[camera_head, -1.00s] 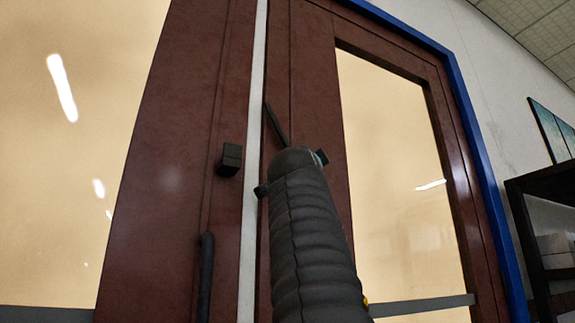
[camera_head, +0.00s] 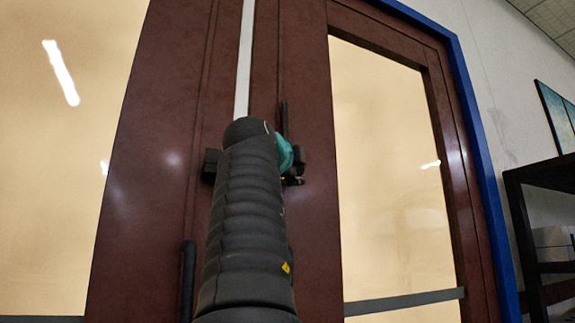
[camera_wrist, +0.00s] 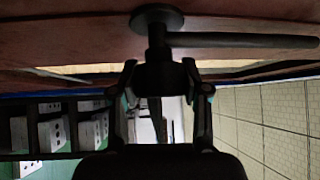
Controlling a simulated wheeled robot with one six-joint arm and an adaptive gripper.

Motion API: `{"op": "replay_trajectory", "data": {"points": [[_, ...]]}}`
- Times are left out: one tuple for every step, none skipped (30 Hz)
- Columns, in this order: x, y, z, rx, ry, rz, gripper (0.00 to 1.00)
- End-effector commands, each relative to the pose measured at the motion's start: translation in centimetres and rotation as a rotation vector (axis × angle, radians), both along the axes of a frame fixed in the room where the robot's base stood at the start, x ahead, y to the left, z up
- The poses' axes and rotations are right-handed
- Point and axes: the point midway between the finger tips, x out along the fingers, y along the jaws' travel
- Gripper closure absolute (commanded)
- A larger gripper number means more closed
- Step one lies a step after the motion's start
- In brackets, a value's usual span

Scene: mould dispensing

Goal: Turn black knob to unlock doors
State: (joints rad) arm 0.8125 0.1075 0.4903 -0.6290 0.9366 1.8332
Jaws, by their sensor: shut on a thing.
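The black knob (camera_wrist: 240,41) has a round base and a long bar in the wrist view, with its short block between my fingertips. My gripper (camera_wrist: 161,78) is shut on that block. In the head view the knob's bar (camera_head: 284,117) stands about upright on the right brown door (camera_head: 312,235). My own arm hides most of the knob and the gripper there. The left brown door (camera_head: 150,190) carries a black square block (camera_head: 211,163). A pale strip (camera_head: 245,60) runs between the doors.
A black vertical pull handle (camera_head: 188,280) is on the left door, left of my arm. A blue door frame (camera_head: 470,150) edges the right side. A dark shelf (camera_head: 530,230) stands at the far right.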

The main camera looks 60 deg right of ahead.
Motion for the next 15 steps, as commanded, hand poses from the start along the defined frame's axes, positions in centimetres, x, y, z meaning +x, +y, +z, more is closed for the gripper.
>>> {"op": "replay_trajectory", "data": {"points": [[0.11,-0.07,-0.22,0.006,0.001,0.002,1.00],[0.11,-0.07,-0.23,0.006,0.001,0.001,1.00],[0.11,-0.07,-0.24,0.006,0.001,0.001,1.00],[0.12,-0.06,-0.24,0.006,0.001,0.002,1.00],[0.12,-0.06,-0.24,0.006,0.001,0.002,1.00],[0.13,-0.05,-0.24,0.006,0.001,0.002,1.00],[0.14,-0.05,-0.24,0.006,0.002,0.002,1.00],[0.15,-0.04,-0.24,0.006,0.002,0.002,1.00],[0.16,-0.04,-0.25,0.006,0.002,0.002,1.00],[0.19,-0.03,-0.25,0.006,0.002,0.003,0.47],[0.20,-0.03,-0.25,0.006,0.002,0.003,0.39],[0.20,-0.03,-0.23,0.005,0.002,0.003,0.29],[0.17,-0.03,-0.22,0.005,0.002,0.003,0.28],[0.13,-0.02,-0.19,0.004,0.001,0.002,0.28],[0.10,-0.03,-0.17,0.004,0.001,0.001,0.28]]}}
